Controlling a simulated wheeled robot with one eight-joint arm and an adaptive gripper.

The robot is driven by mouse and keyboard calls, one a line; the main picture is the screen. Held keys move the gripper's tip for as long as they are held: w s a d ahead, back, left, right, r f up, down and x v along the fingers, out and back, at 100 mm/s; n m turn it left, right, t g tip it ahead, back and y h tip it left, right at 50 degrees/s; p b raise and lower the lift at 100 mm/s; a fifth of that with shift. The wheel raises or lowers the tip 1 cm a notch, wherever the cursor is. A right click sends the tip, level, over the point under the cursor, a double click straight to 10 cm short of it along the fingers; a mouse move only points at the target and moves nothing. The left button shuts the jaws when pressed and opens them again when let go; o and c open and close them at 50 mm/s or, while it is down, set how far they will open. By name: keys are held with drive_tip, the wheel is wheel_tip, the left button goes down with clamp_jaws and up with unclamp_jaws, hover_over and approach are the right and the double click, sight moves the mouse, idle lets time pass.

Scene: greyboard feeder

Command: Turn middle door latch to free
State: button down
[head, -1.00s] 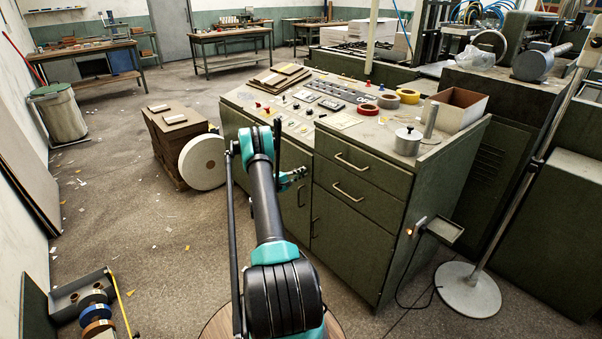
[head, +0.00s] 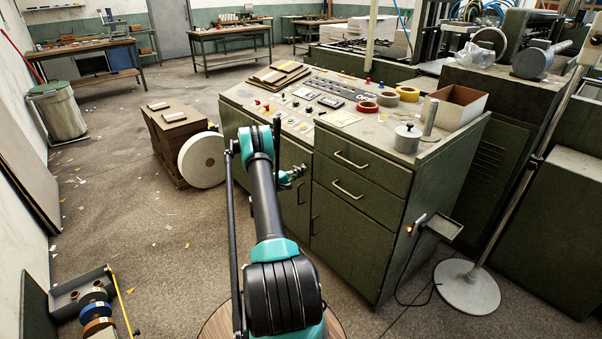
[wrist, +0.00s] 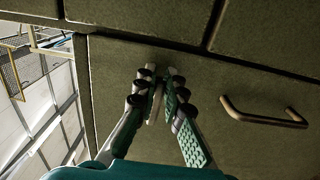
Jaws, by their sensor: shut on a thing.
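The green middle door (wrist: 205,120) fills most of the wrist view, and part of it shows in the head view (head: 291,215) beside my arm. My gripper (wrist: 160,76) is in front of this door near its upper edge, with its two fingers drawn together. A narrow pale piece, which looks like the latch (wrist: 155,105), shows between the fingers, and they are shut on it. The fingers hide most of it, so I cannot tell its exact angle. In the head view my gripper (head: 292,177) is small, at the cabinet front.
A brass pull handle (wrist: 262,114) stands out to the right of my gripper. The cabinet's drawers (head: 361,175) are right of my arm, and its worktop (head: 345,137) holds tape rolls and a lidded pot. Open floor (head: 150,260) lies to the left.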

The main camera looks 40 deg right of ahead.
drive_tip(key=c, duration=1.6)
unclamp_jaws()
drive_tip(key=s+a, duration=0.1)
drive_tip(key=a, duration=1.1)
